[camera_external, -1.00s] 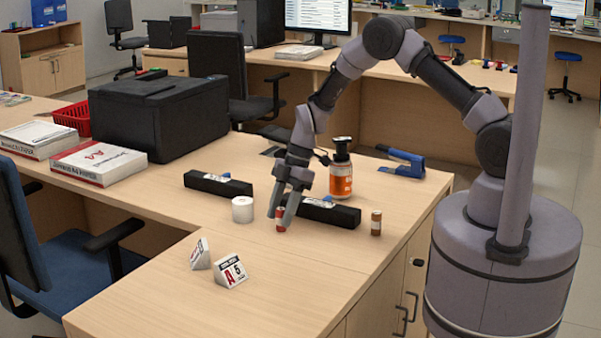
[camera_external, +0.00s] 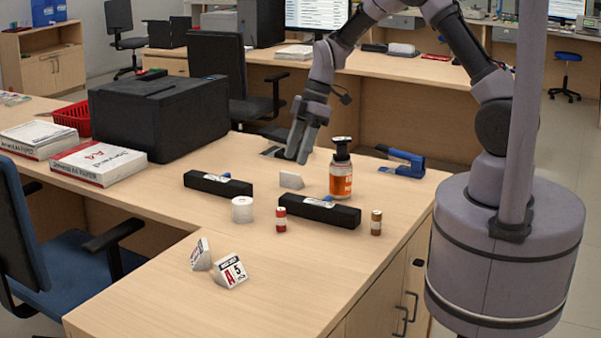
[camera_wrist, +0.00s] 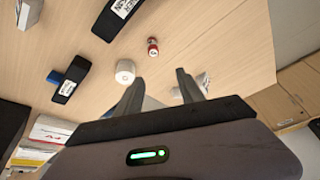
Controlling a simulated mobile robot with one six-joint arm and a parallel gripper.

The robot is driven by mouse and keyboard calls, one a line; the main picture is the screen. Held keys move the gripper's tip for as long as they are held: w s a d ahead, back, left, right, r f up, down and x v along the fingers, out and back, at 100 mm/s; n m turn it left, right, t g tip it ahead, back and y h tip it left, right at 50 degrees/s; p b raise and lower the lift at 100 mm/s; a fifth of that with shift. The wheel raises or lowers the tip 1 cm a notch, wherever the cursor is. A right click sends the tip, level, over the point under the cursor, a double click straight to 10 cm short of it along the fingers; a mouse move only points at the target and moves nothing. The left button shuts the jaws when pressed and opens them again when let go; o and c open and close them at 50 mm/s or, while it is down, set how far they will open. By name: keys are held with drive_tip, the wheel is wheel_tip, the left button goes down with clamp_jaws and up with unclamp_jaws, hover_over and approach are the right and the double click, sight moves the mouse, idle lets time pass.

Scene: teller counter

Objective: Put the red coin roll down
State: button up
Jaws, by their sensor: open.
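The red coin roll (camera_external: 281,220) stands upright on the light wood counter, just left of the front end of a long black block (camera_external: 319,211). It also shows in the wrist view as a small red and white cylinder (camera_wrist: 153,47), apart from the fingers. My gripper (camera_external: 296,160) is raised above the counter, behind the roll and up from it. In the wrist view its two fingers (camera_wrist: 160,85) are spread with nothing between them. A brown coin roll (camera_external: 376,222) stands at the right end of the black block.
A white paper roll (camera_external: 242,209) stands close left of the red roll. Another black block (camera_external: 218,184), an orange bottle (camera_external: 341,172) and a blue stapler (camera_external: 402,161) are nearby. Wedge signs (camera_external: 231,272) stand in front.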

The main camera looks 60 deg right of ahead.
drive_tip(key=s+a+r+m+t, duration=0.1)
drive_tip(key=s+a+r+m, duration=0.15)
drive_tip(key=s+r, duration=0.35)
drive_tip(key=s+a+r+m, duration=0.2)
drive_tip(key=s+r+m, duration=0.1)
drive_tip(key=r, duration=0.4)
drive_tip(key=s+a+r+m+t+h, duration=0.1)
drive_tip(key=s+r+m, duration=0.1)
drive_tip(key=s+m, duration=0.3)
drive_tip(key=s+r+m+t+h, duration=0.1)
drive_tip(key=s+r+m, duration=0.2)
drive_tip(key=s, duration=1.1)
drive_tip(key=m, duration=0.2)
drive_tip(key=shift+s+a+r+m+t, duration=0.2)
drive_tip(key=shift+a+r+m+t, duration=0.1)
drive_tip(key=shift+a+m+t, duration=0.1)
drive_tip(key=shift+o, duration=0.2)
